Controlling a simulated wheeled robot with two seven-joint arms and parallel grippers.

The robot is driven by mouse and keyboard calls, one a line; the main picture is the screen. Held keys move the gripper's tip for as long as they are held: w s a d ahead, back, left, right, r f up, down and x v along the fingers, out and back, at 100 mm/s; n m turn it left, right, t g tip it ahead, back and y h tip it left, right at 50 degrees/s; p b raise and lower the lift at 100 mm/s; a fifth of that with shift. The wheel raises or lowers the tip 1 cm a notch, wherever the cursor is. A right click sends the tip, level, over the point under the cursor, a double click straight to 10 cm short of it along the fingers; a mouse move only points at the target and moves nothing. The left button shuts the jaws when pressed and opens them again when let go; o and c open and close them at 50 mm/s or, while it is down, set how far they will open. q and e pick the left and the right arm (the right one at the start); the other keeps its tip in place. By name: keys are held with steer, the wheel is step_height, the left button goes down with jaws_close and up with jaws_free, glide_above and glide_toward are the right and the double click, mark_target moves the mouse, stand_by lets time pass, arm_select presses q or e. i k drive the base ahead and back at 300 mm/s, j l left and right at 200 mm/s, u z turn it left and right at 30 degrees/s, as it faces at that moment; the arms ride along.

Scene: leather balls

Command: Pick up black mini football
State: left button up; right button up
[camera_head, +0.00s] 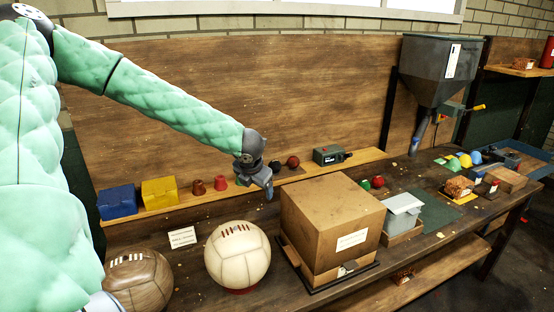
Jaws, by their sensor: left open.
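A small dark ball (275,167), which looks like the black mini football, sits on the wooden shelf (175,212) along the back board. My left gripper (266,182) is open, pointing down just in front of the shelf, and appears beside this ball, slightly left of it and nearer the camera. The gripper partly overlaps the shelf items there, so the exact gap cannot be told. A dark red ball (293,162) sits just right of the dark ball. My right gripper is not in view.
Blue (117,202) and yellow boxes (160,193) and red pieces (220,183) stand on the shelf. A green device (327,155) is to the right. Below are a cream ball (238,255), a brown ball (138,280) and a large cardboard box (332,222). A hopper (438,72) hangs right.

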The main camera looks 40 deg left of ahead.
mark_target(275, 165)
steer(key=i+j, duration=1.05)
steer(key=i, duration=0.1)
